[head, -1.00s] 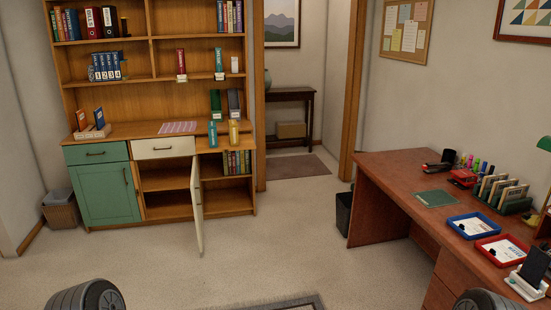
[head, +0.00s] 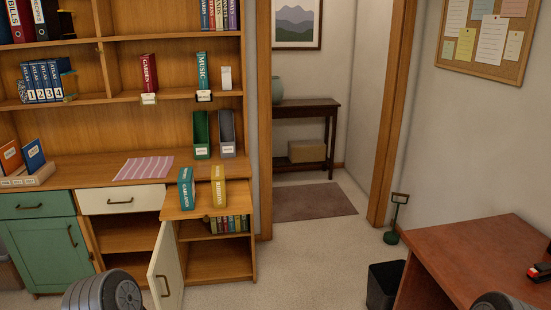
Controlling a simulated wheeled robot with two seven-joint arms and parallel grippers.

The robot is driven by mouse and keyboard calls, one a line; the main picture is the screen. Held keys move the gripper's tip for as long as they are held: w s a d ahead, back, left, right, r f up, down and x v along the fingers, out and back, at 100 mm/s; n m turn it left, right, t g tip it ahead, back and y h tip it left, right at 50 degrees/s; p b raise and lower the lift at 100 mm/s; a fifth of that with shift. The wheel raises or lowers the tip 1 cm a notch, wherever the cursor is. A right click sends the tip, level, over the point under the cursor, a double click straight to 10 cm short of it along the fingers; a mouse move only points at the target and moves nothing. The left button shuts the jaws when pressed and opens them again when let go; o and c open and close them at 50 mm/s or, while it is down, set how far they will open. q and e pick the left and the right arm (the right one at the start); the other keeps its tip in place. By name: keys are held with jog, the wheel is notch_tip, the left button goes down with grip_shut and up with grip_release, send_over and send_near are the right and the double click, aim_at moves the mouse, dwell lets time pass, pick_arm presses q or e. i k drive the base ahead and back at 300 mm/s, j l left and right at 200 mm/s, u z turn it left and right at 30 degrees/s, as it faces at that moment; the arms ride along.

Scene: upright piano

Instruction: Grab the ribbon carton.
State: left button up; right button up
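The ribbon carton is a narrow yellow box (head: 218,187) with "RIBBONS" lettered down its front. It stands upright on a wooden ledge (head: 203,210) that juts out at the right of the cabinet counter. A teal box lettered "GARLANDS" (head: 186,189) stands just left of it. Neither gripper is in view; only dark ribbed parts, probably of my arms, show at the bottom left and bottom right edges.
A cream cabinet door (head: 166,270) hangs open into the room below the ledge. Green (head: 201,135) and grey (head: 227,134) holders stand on the counter behind. A reddish desk (head: 480,258) and black bin (head: 384,284) are at right. Carpet between is clear.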

aim_at(218, 179)
jog(key=i, duration=0.9)
jog(key=i+j+z, duration=0.15)
jog(key=i, duration=0.8)
